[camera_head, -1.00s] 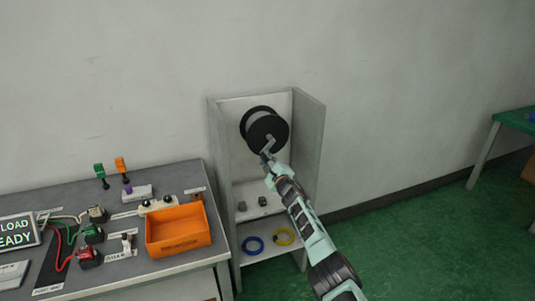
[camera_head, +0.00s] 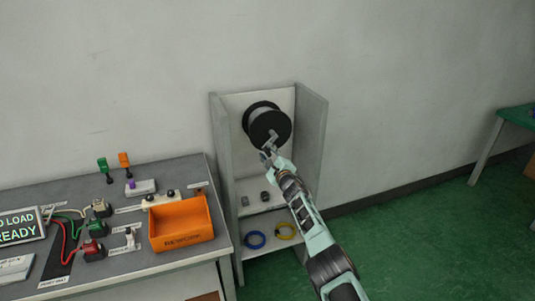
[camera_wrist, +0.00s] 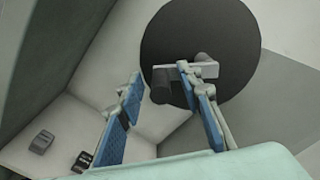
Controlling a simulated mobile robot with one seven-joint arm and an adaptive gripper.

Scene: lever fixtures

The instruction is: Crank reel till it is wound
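The reel (camera_head: 262,116) is a dark drum with black flanges, mounted in the upper part of a grey open cabinet (camera_head: 313,135). Its round dark face (camera_wrist: 185,30) fills the top of the wrist view. The grey crank (camera_head: 272,139) on its front points down and slightly left in the head view. In the wrist view the crank's handle (camera_wrist: 161,88) lies between my blue-padded fingers, closer to the right one. My gripper (camera_wrist: 168,92) is open, with clear space beside the left finger. I cannot tell whether the right finger touches the crank.
The cabinet walls stand close around the reel. A bench with an orange bin (camera_head: 181,225) is at left; the green floor at right is open.

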